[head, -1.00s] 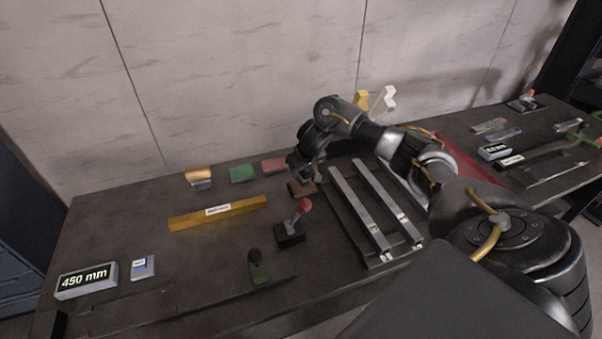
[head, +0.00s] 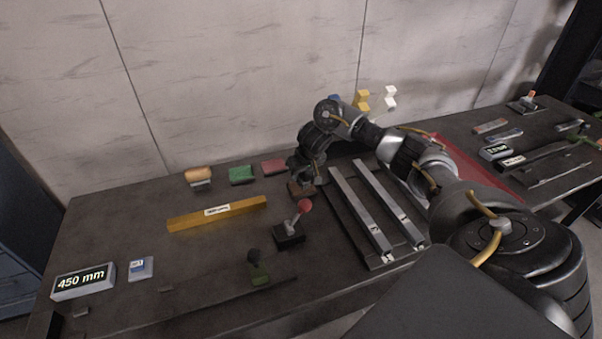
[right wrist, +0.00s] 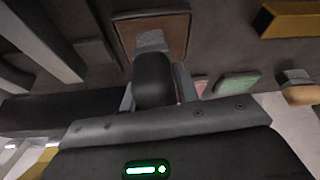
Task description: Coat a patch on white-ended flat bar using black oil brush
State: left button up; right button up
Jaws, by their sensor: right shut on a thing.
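My right gripper (head: 308,184) is low over a brown pad (head: 295,192) at the back middle of the table. In the right wrist view its fingers are shut on the black handle (right wrist: 153,80) of a brush, with a grey part (right wrist: 150,40) beyond it over the brown pad (right wrist: 180,30). Whether the brush touches the pad cannot be told. Two long grey flat bars, a left one (head: 360,205) and a right one (head: 390,203), lie side by side on a dark rack right of the gripper. Their near ends look pale; I cannot tell which is the white-ended one. My left gripper is not in view.
A yellow bar (head: 190,220) lies left. Green (head: 242,175) and red (head: 273,167) pads sit at the back. A 450 mm display (head: 84,281) is at front left.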

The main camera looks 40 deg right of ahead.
jog(key=shift+f, duration=0.5)
dwell(0.3)
jog(key=shift+f+p, duration=0.1)
jog(key=shift+p, duration=0.3)
dwell(2.2)
notch_tip(320, 180, up, 7)
jog(key=p, duration=0.9)
jog(key=shift+p, duration=0.3)
dwell(0.6)
